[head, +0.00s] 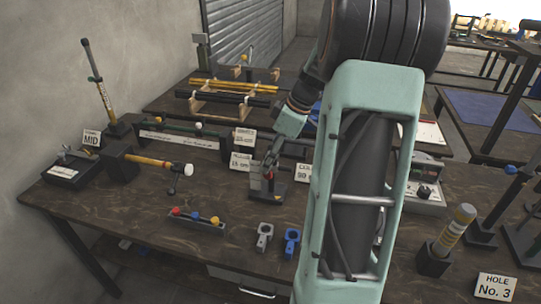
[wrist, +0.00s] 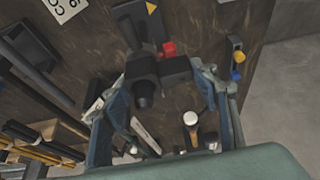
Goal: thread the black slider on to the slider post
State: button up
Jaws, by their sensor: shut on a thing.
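My gripper (head: 270,167) is low over the middle of the bench in the head view. In the wrist view its two fingers (wrist: 160,72) are on either side of a dark blocky piece (wrist: 175,70), which looks like the black slider, and the gripper is shut on it. A round black part (wrist: 144,94) shows beside that block. Under it is a dark stand (head: 276,191) whose base bears a yellow triangle; its base also shows in the wrist view (wrist: 132,22). Which dark part is the slider post, and whether the slider is around it, I cannot tell. A red piece (wrist: 168,48) is close by.
A grey clamp-like part (head: 264,235) and a blue one (head: 291,240) lie in front. A rack with coloured knobs (head: 196,218) and a hammer (head: 160,163) are to the left. Posts on bases (head: 448,236) stand at the right. Small signs (head: 241,162) stand near the gripper.

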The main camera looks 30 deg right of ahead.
jog(key=shift+f+b, duration=0.35)
jog(key=shift+f, duration=0.15)
jog(key=shift+r, duration=0.25)
jog(key=shift+r+p, duration=2.3)
jog(key=shift+r, duration=1.25)
jog(key=shift+b, duration=0.45)
jog(key=shift+f+b, duration=3.05)
jog(key=shift+f, duration=0.7)
jog(key=o, duration=1)
